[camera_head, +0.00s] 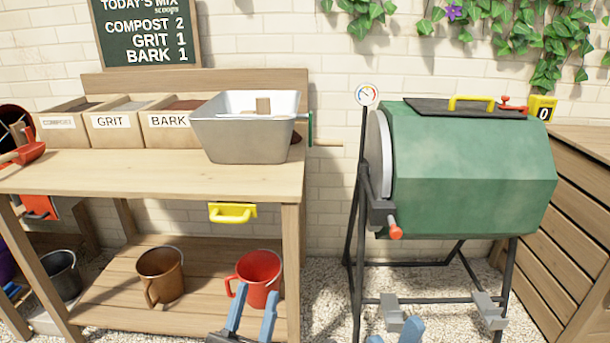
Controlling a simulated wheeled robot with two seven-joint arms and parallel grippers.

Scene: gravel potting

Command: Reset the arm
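My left gripper (252,312) is at the bottom centre, in front of the bench's lower shelf. Its two blue fingers point up and stand apart, with nothing seen between them. The red mug (259,277) shows just behind and above them. My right gripper (393,336) is at the bottom edge, below the green drum (470,170).
The wooden bench (150,172) holds compost, grit and bark bins and a grey metal tub (248,138). A brown mug (161,275) stands on the lower shelf. The drum's black stand (420,262) has grey brackets low down. Slatted wood (570,230) stands at right.

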